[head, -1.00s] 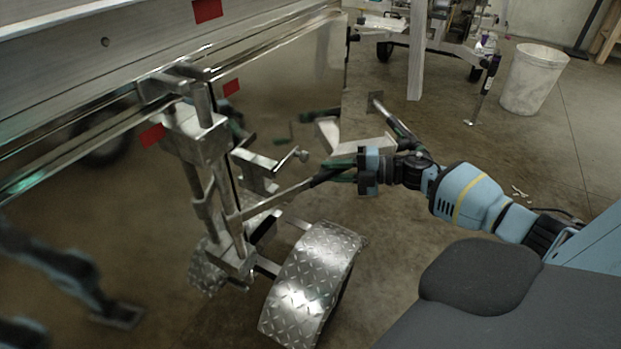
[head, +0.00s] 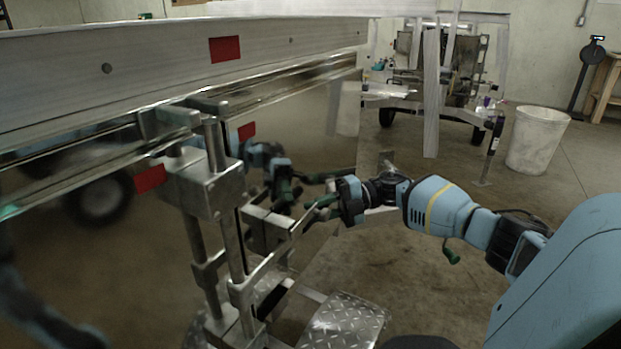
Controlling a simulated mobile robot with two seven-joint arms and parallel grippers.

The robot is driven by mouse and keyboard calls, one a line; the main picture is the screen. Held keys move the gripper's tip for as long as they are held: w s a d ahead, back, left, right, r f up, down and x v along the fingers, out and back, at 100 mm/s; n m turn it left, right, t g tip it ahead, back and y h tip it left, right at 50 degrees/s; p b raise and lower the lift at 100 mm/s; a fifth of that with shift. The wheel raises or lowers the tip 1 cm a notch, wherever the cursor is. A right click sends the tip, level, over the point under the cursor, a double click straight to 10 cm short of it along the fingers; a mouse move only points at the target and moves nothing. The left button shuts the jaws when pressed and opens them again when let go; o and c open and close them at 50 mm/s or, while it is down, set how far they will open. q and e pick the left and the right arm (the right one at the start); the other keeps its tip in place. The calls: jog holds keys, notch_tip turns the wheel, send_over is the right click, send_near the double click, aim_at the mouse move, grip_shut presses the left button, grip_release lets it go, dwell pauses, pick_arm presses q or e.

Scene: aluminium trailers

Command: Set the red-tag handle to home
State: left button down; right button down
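The fingers are small and partly hidden. I see no red tag on the lever itself. Red patches sit on the trailer close by: one next to the bracket (head: 150,178), one on the polished panel (head: 247,131) and one on the upper rail (head: 225,48). My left gripper cannot be made out.
The polished trailer side (head: 305,130) mirrors a wheel and my arm. A diamond-plate fender (head: 345,322) lies below the lever. A white bucket (head: 538,140) and another trailer (head: 440,85) stand behind. Floor (head: 410,285) is clear to the right of the fender.

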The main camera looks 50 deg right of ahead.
pick_arm(q)
jog(key=shift+w, duration=0.1)
pick_arm(e)
jog(key=shift+w+r, duration=0.1)
jog(key=c, duration=1.6)
grip_release()
jog(key=shift+a, duration=0.1)
jog(key=o, duration=0.4)
jog(key=shift+w, duration=0.2)
pick_arm(q)
jog(key=shift+w, duration=0.3)
pick_arm(e)
jog(key=shift+s, duration=0.1)
jog(key=v, duration=0.6)
jog(key=shift+s+d, duration=0.1)
jog(key=shift+d, duration=0.15)
jog(key=shift+s+d, duration=0.35)
jog(key=shift+d, duration=0.15)
pick_arm(q)
jog(key=shift+s, duration=0.3)
jog(key=shift+d, duration=0.15)
